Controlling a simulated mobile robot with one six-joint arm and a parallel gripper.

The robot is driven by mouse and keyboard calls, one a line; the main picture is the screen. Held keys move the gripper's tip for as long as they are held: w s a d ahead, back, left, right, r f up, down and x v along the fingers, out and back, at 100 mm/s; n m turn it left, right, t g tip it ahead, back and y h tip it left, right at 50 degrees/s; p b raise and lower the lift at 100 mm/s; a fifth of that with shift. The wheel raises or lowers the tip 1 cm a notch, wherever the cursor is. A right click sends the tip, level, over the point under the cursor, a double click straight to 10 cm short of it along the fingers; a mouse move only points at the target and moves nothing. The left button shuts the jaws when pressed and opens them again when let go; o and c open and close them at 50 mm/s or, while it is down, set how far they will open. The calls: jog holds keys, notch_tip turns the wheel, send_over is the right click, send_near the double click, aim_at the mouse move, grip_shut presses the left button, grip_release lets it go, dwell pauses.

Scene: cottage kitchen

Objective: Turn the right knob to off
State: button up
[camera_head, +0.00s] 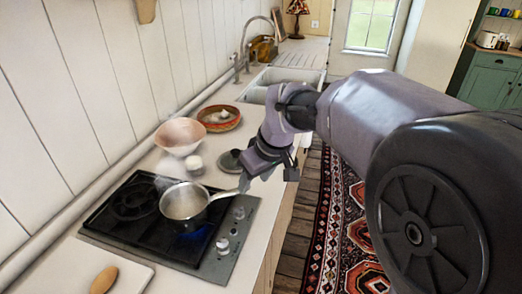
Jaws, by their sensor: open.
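The black gas stove (137,232) is set in the counter at the lower left, with a steel control strip along its right side. Two silver knobs show there: a far knob (239,212) and a near knob (222,246). I cannot tell their exact turn positions. A steel pot (185,202) stands on a burner with a blue flame (190,236) under it. Its handle points right towards my gripper. My gripper (258,172) is open, pointing down above the counter edge, beyond the far knob and apart from both knobs. Its fingertips are partly hidden and small.
A pink bowl (180,134), a patterned dish (219,118) and a small white jar (194,163) stand behind the stove. A cutting board (128,270) with a wooden item lies at the near left. The sink (292,76) is farther back. A rug (345,230) covers the floor.

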aim_at(239, 209)
jog(key=b+x, duration=0.6)
jog(key=x, duration=1.1)
jog(key=shift+w+a+f, duration=0.15)
jog(key=shift+a+f, duration=0.1)
jog(key=shift+f, duration=0.05)
grip_shut()
